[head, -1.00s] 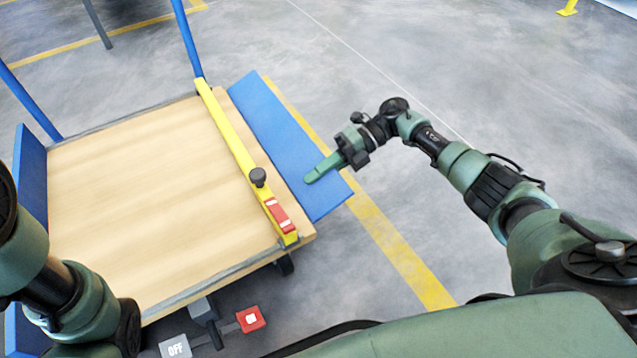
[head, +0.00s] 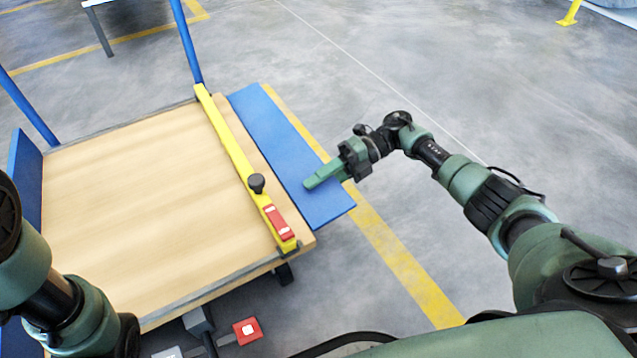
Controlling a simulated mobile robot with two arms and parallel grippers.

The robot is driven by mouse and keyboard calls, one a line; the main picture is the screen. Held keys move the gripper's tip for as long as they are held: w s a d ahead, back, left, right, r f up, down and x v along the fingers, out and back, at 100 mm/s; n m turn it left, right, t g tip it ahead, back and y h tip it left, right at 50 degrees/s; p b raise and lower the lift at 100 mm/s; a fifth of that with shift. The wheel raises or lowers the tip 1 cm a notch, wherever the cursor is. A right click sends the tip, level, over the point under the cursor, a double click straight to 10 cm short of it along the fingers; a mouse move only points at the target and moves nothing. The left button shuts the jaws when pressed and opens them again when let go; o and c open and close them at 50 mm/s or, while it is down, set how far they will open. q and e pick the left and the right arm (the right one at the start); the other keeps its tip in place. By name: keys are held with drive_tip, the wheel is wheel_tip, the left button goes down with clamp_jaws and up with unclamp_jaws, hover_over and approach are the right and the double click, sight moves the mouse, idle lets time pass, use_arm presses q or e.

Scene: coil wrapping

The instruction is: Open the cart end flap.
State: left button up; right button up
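The cart (head: 130,190) has a pale wooden deck. Its end flap (head: 275,140) is a blue panel along the deck's right end, leaning outward and lying nearly level with the deck. My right gripper (head: 308,185) is over the near part of the flap, its green fingers looking together with nothing between them. The fingertips touch the flap or are just above it; I cannot tell which. My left arm shows at the lower left, but its gripper is out of view.
Blue posts rise at the cart's far side. A red pedal (head: 247,331) is below the near edge. The floor to the right is clear.

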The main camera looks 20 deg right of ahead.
drive_tip(key=shift+r, duration=0.1)
drive_tip(key=shift+w+d+r, duration=0.1)
drive_tip(key=shift+d, duration=0.35)
drive_tip(key=s+v, duration=0.1)
drive_tip(key=v, duration=0.5)
drive_tip(key=shift+w+d+p, duration=0.4)
drive_tip(key=shift+w, duration=0.1)
